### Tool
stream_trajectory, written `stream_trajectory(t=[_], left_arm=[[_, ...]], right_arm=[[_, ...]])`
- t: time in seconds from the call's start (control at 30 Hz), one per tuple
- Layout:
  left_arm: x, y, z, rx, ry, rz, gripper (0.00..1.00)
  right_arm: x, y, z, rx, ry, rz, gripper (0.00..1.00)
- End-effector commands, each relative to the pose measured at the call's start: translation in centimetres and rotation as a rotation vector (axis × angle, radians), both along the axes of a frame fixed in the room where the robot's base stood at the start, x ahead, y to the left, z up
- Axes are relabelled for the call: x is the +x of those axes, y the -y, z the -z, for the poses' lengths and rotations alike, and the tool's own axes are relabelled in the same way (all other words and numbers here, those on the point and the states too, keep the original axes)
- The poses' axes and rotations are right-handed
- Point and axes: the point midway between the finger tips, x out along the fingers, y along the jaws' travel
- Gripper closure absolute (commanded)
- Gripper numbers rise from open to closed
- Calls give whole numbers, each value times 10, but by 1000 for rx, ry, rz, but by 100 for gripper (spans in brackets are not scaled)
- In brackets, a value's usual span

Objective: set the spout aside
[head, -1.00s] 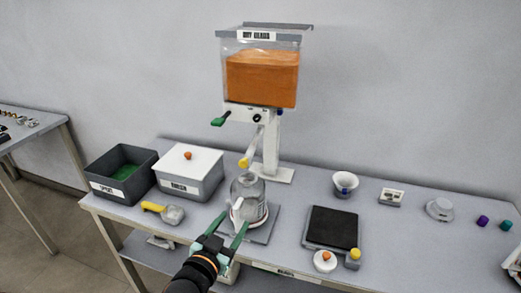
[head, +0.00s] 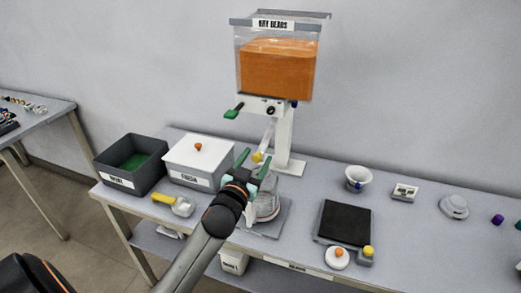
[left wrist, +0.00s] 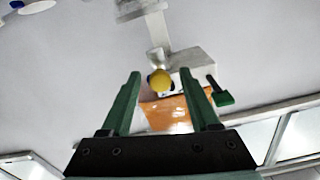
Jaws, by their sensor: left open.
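The spout (head: 267,138), a pale chute with a yellow tip (head: 257,157), hangs tilted below the valve block of the hopper (head: 277,75) that holds orange beads. My left gripper (head: 256,160) is open, its green fingers raised near the yellow tip. In the left wrist view the yellow tip (left wrist: 160,80) shows between the fingertips of the open gripper (left wrist: 160,74); whether they touch it I cannot tell. A clear jar (head: 267,207) stands below, partly hidden by my arm. My right gripper is not in view.
A grey bin (head: 147,185) and a white-lidded box (head: 200,150) stand left, with a yellow-handled scoop (head: 163,198) in front. A green lever (head: 233,111) sticks out left of the valve. A black-topped scale (head: 345,222) and a funnel cup (head: 358,177) stand right.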

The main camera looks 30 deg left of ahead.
Motion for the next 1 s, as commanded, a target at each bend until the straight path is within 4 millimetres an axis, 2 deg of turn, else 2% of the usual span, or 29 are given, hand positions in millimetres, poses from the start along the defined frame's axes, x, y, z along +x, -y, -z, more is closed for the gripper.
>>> stream_trajectory(t=[0.1, 0.23, 0.67, 1.0], left_arm=[[18, -5, -1, 2, 0, -1, 38], [30, -7, 0, 1, 0, -1, 38], [36, -9, 0, 1, -1, 0, 39], [36, -9, 0, 1, -1, 0, 78]], right_arm=[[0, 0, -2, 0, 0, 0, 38], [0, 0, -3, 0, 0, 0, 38], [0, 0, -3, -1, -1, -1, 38], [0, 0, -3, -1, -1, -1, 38]])
